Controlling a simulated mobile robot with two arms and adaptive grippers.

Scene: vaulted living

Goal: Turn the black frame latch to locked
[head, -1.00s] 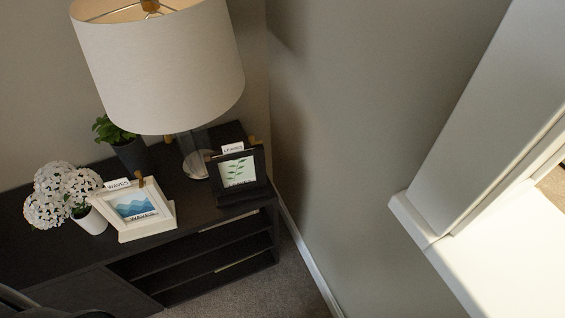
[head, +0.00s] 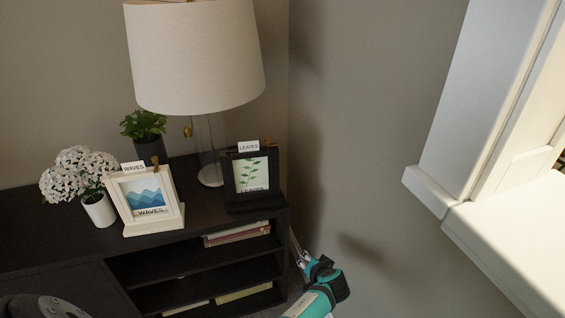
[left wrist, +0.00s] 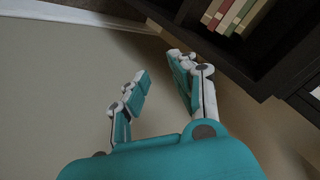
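The black frame (head: 234,186) stands upright on the dark cabinet, holding a green leaf picture under a "LEAVES" tag (head: 249,146). A small brass-coloured latch (head: 271,146) shows at its top right; its exact setting is too small to tell. My left gripper (head: 299,254), teal and white, is below and right of the black frame, beside the cabinet's right end and apart from the frame. In the left wrist view my left gripper (left wrist: 158,66) is open and empty, its two fingers spread. My right gripper is in neither view.
A white frame (head: 174,217) tagged "WAVES", white flowers (head: 78,176), a green plant (head: 143,125) and a lamp (head: 195,60) share the cabinet top (head: 40,235). Books (head: 237,234) lie on its shelves. A wall and white ledge (head: 520,220) are at right.

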